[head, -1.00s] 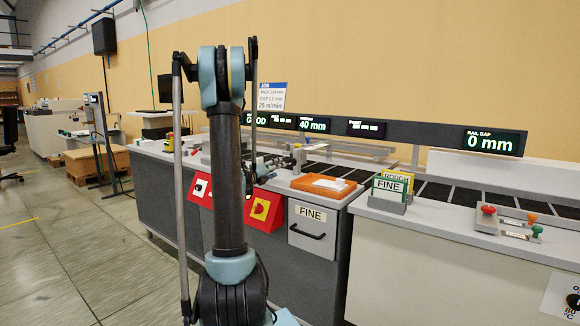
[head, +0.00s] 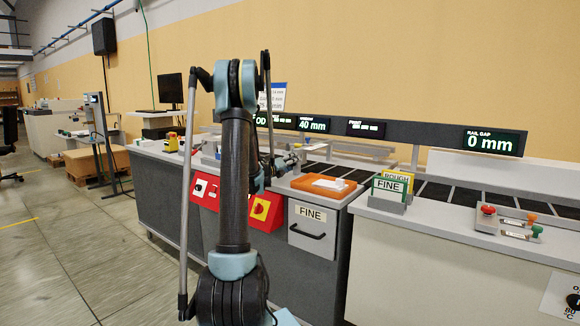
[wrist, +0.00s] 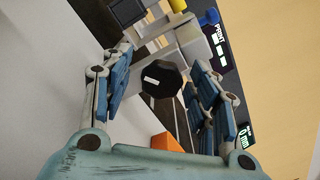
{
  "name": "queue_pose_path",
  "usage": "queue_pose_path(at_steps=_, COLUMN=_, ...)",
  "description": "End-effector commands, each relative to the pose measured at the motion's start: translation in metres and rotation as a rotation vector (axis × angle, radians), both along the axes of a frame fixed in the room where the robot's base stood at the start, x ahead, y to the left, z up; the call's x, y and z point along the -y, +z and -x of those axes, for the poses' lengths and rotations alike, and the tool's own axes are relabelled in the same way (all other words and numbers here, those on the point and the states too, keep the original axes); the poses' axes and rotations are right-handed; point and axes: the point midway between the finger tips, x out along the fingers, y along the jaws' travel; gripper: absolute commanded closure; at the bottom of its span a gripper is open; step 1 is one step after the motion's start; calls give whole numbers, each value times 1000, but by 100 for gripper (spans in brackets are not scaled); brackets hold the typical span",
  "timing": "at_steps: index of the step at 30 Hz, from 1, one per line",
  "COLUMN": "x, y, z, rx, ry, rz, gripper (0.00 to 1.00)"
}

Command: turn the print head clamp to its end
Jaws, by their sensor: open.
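The print head clamp looks to be the dark faceted knob (wrist: 163,80) with a white mark, on a light grey block in the wrist view. My gripper (wrist: 160,62) is open, with its blue-padded fingers on either side of the knob in that view. I cannot tell whether the fingers touch it or how far it lies beyond them. In the head view my gripper (head: 290,161) is over the machine top, left of the orange tray, partly hidden by my arm. I cannot make out the knob there.
The orange tray (head: 300,182) with white items lies right of my gripper, and a FINE sign (head: 387,190) stands further right. A yellow part (wrist: 177,5) and a blue knob (wrist: 209,17) show beyond the dark knob. A display rail (head: 420,137) runs behind.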

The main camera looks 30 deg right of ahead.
Motion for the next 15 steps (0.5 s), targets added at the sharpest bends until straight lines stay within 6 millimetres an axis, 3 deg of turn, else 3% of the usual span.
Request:
queue_pose_path(at_steps=4, x=0, y=0, z=0, rx=0, ry=0, rz=0, gripper=45)
queue_pose_path(at_steps=10, x=0, y=0, z=0, rx=0, ry=0, rz=0, gripper=89)
queue_pose_path(at_steps=15, x=2, y=0, z=0, rx=0, ry=1, rz=-1, gripper=90)
